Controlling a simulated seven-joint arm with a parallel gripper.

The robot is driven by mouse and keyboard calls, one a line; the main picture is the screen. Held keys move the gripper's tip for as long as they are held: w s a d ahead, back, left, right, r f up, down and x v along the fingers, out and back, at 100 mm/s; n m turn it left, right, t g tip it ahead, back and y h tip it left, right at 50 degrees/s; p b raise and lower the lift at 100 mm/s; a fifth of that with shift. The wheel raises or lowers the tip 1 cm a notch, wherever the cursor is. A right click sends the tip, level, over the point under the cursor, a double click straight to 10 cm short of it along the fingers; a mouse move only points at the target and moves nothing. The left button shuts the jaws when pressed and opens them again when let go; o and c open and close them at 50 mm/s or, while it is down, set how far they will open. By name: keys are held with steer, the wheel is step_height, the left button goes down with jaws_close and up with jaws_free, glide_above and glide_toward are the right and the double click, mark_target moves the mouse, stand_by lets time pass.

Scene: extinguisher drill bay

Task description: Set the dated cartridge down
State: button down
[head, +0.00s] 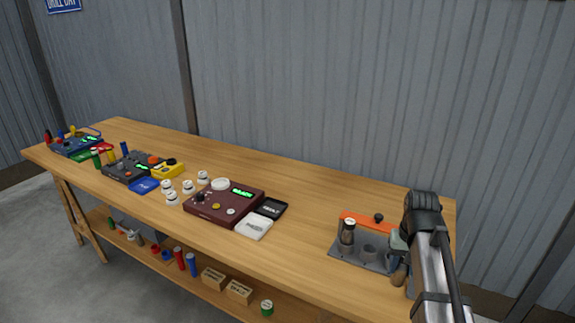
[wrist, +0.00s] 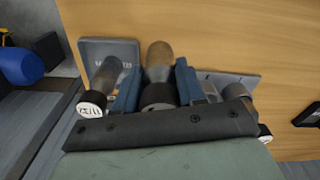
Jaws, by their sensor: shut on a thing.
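My gripper (wrist: 156,88) is shut on a cartridge (wrist: 158,60) with a rounded brown end, a grey middle and a dark collar. Its cap end is hidden by my gripper, so I cannot read any date on it. In the head view the brown end of the held cartridge (head: 399,273) hangs below my gripper (head: 400,245), at the right edge of a grey fixture (head: 350,258). I cannot tell whether it touches anything. Another cartridge (head: 347,233) stands at the fixture's left. In the wrist view a cartridge with a marked white cap (wrist: 92,103) is left of my fingers.
A maroon box (head: 222,202), white card (head: 254,227) and black tray (head: 271,208) lie to the left. The bench (head: 310,220) between them is clear.

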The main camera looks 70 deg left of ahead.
steer(key=s+a+r+n, duration=0.35)
steer(key=s+a, duration=1.05)
steer(key=a, duration=0.5)
steer(key=w+a+r+n, duration=0.1)
steer(key=a+n, duration=0.3)
steer(key=a, duration=0.6)
steer(key=shift+r, duration=0.5)
steer(key=shift+n, duration=0.25)
steer(key=shift+f, duration=0.1)
steer(key=shift+f, duration=4.9)
steer(key=shift+f, duration=0.1)
steer(key=c, duration=0.7)
jaws_free()
steer(key=shift+o, duration=0.2)
